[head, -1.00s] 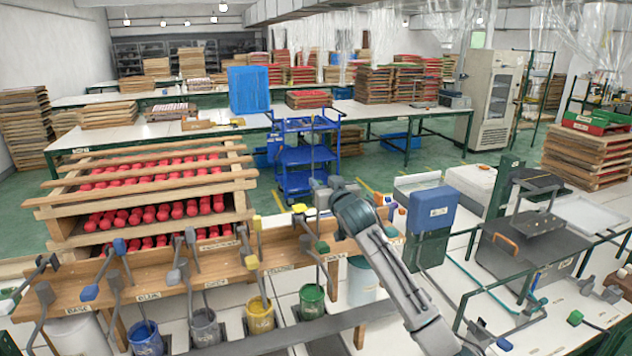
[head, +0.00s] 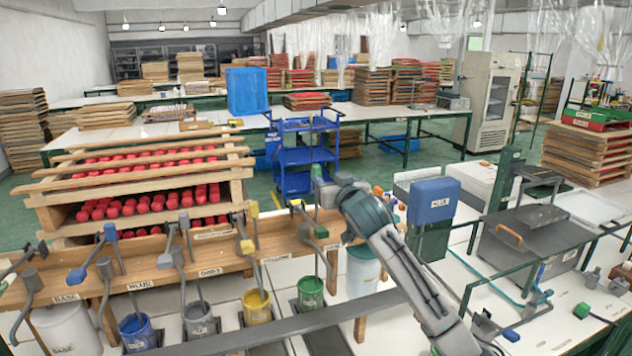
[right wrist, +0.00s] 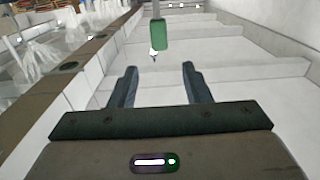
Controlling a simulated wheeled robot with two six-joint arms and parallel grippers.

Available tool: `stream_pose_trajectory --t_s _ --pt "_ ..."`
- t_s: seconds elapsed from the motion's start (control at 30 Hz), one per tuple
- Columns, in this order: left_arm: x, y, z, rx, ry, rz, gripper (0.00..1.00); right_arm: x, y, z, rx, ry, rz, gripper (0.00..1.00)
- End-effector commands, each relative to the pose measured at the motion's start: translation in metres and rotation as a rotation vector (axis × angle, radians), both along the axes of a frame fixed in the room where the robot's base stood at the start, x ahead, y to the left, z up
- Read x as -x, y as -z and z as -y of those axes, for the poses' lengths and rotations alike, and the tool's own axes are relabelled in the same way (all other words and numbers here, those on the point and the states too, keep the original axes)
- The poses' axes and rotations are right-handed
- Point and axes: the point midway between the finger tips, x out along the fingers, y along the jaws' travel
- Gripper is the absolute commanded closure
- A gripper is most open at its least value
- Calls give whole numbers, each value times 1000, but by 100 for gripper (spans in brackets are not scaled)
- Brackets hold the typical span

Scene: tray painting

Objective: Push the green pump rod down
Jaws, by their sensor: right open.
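My left gripper is not in view.
Yellow (head: 257,306), grey (head: 200,318) and blue (head: 136,331) buckets stand left of the green one, with levers above them on the wooden rail (head: 219,259). A blue box (head: 433,200) stands right of my arm. A rack of red items stands behind.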

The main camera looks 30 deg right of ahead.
Motion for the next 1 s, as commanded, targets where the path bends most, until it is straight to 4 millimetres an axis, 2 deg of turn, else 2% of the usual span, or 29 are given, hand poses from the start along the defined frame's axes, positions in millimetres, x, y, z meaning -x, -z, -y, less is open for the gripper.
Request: stream_pose_trajectory --t_s 0.03,0.13,0.23,0.37,0.8,1.0 --pt "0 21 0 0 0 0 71 2 14 0 3 0 3 56" --pt "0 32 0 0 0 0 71 6 17 -1 1 0 2 56" --pt "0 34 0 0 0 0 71 6 16 -2 0 0 1 56" --pt "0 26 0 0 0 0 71 -3 11 1 -2 1 -1 56" --pt "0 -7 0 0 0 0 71 -76 11 18 -1 1 -1 56" --pt "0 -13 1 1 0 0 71 -93 12 22 0 0 0 56"
